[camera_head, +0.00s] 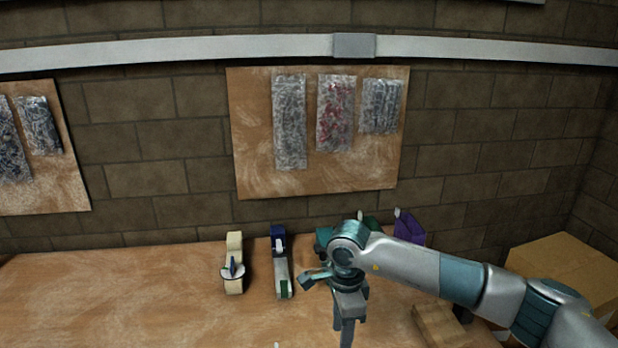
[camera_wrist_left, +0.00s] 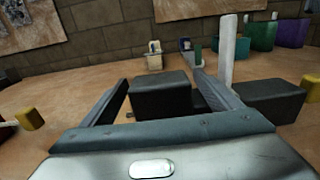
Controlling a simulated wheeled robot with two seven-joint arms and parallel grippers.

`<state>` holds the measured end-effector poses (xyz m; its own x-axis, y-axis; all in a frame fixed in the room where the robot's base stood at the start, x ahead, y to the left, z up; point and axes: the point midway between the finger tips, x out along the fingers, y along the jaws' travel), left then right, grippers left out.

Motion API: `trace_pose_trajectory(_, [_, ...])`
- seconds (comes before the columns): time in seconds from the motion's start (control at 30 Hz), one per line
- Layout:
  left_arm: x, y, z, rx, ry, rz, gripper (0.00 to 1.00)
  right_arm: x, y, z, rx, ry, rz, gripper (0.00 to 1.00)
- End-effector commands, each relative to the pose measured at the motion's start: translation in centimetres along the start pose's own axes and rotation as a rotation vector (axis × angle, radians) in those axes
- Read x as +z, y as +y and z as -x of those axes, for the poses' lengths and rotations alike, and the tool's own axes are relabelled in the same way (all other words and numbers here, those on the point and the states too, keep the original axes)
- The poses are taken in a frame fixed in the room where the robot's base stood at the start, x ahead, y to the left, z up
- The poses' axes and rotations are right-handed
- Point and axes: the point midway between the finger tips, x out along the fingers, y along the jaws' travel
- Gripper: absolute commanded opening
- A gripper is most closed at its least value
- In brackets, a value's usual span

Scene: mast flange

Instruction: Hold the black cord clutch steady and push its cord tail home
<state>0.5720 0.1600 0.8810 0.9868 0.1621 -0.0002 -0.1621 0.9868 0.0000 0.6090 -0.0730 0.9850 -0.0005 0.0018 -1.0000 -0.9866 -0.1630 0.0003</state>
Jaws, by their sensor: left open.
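In the left wrist view a black block (camera_wrist_left: 162,93) sits on the bench, framed by my left gripper's (camera_wrist_left: 161,78) spread, empty fingers; I cannot tell whether they touch it. A second black block (camera_wrist_left: 270,100) lies to the right, with a yellow end piece (camera_wrist_left: 312,88) beside it. I cannot tell which block is the cord clutch. A white upright rod (camera_wrist_left: 228,50) stands behind the right finger. Another yellow piece (camera_wrist_left: 28,118) on a pale rod is at far left. I cannot identify the cord tail. My right gripper (camera_head: 346,325) points down in the head view; its finger gap is unclear.
A cream dispenser (camera_head: 234,265) and a blue, grey and green tool (camera_head: 279,265) stand at the back of the wooden bench (camera_head: 120,300). A purple bin (camera_head: 409,228) is behind my right arm. A cardboard box (camera_head: 570,265) is at right. The bench's left side is clear.

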Motion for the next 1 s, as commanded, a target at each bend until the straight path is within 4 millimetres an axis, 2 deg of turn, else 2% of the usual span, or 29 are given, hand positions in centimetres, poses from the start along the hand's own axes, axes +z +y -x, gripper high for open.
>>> trace_pose_trajectory(0.2, [-0.1, 0.0, 4.0, -0.001, 0.002, 0.000, 0.84, 0.0, 0.0, 0.0, 0.000, 0.000, 0.000, 0.39])
trace_pose_trajectory(0.4, [0.0, 0.1, 6.4, 0.001, 0.001, -0.001, 0.84, 0.0, 0.0, 0.0, 0.000, 0.000, 0.000, 0.39])
trace_pose_trajectory(0.6, [0.0, 0.0, 7.2, 0.000, 0.001, 0.001, 0.84, 0.0, 0.0, 0.0, 0.000, 0.000, 0.000, 0.39])
trace_pose_trajectory(1.0, [0.0, 0.0, 7.2, 0.000, 0.000, 0.000, 0.84, 0.0, 0.0, 0.0, 0.000, 0.000, 0.000, 0.39])
